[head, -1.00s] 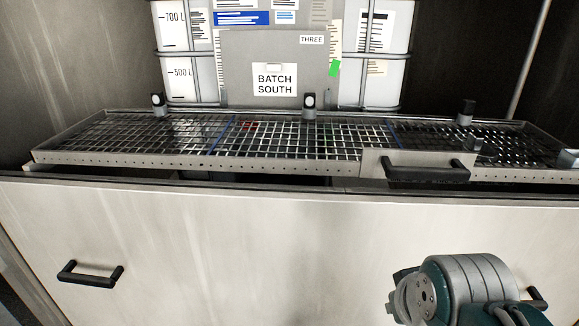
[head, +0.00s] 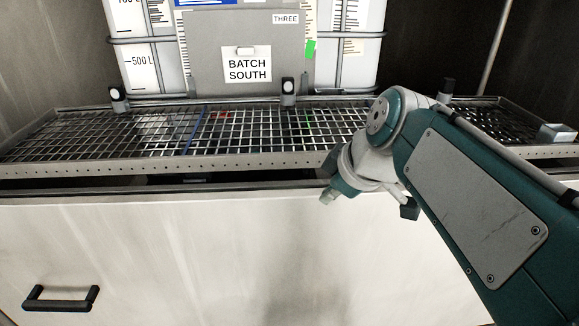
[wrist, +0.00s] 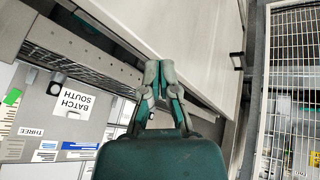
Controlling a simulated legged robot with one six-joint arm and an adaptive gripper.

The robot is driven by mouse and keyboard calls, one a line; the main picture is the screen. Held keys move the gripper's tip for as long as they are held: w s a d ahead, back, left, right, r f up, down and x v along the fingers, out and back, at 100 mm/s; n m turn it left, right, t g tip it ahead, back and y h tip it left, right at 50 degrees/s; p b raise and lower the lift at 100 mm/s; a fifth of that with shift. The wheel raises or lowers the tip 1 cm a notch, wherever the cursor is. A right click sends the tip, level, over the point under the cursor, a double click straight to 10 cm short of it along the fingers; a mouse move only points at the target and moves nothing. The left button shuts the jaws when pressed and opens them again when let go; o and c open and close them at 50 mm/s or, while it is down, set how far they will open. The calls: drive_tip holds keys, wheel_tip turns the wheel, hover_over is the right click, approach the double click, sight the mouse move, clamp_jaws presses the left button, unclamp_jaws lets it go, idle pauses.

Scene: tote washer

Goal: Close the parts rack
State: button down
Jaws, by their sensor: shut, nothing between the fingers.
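The parts rack is a wide wire-mesh tray with a perforated metal front rim (head: 235,165), spanning the opening in the head view. The rack's front handle is hidden behind my arm. My gripper (wrist: 158,72) is shut and empty in the wrist view, close to the rack's front edge, beside the pale front panel. The mesh (wrist: 80,68) shows to its left. In the head view my wrist is in front of the rack's right-middle rim; contact cannot be told.
A pale lower panel (head: 180,250) with a black handle (head: 61,298) stands below the rack, with a dark gap between. A white tank (head: 355,45) and a grey plate with a BATCH SOUTH label (head: 247,64) are behind. A wire fence (wrist: 290,90) shows in the wrist view.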

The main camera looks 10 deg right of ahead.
sight(297, 155)
drive_tip(key=w+r+n+y, duration=0.1)
drive_tip(key=w+r+n, duration=0.2)
drive_tip(key=w+n, duration=0.2)
drive_tip(key=x, duration=1)
drive_tip(key=shift+w+a+r, duration=0.1)
drive_tip(key=shift+w+a, duration=0.05)
drive_tip(key=shift+a, duration=0.1)
drive_tip(key=w, duration=0.3)
drive_tip(key=shift+w+d+r, duration=0.1)
drive_tip(key=shift+d+r, duration=0.05)
drive_tip(key=shift+d, duration=0.15)
drive_tip(key=shift+w, duration=0.3)
drive_tip(key=w, duration=0.4)
drive_tip(key=shift+w+d, duration=0.1)
drive_tip(key=shift+d, duration=0.05)
